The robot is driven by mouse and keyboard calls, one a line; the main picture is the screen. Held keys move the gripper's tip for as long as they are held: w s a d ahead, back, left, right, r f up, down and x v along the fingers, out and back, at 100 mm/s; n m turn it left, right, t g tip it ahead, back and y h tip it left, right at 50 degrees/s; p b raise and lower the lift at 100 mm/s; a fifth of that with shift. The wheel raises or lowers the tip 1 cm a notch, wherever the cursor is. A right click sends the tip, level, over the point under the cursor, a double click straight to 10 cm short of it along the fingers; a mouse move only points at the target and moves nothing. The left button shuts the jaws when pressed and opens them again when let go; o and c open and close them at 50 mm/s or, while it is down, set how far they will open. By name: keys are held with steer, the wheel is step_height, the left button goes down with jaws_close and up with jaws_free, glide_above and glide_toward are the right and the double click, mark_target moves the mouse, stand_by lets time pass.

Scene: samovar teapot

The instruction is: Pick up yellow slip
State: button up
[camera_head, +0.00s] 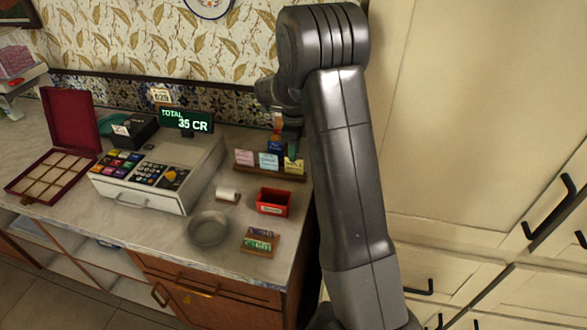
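A small yellow slip (294,167) stands in a brown wooden holder (270,174), at the right end of a row beside a pink slip (243,157) and a light blue slip (268,160). My gripper (291,156) points down from my arm, just above or behind the yellow slip. It looks very close to the slip, but I cannot tell whether they touch. The fingers are small and partly hidden by my arm, so their opening is unclear.
A cash register (150,190) and an open dark red box (62,150) stand to the left. A paper roll (228,194), a round metal dish (208,229), a red tray (273,203) and a small card rack (260,241) are in front. Tall cream cabinets (480,100) close off the right.

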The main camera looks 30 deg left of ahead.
mark_target(294, 168)
steer(key=f, duration=0.1)
steer(key=f+p, duration=0.1)
steer(key=w+f, duration=0.1)
steer(key=shift+a+f, duration=0.2)
steer(key=shift+a, duration=0.05)
steer(key=shift+f, duration=0.65)
jaws_close()
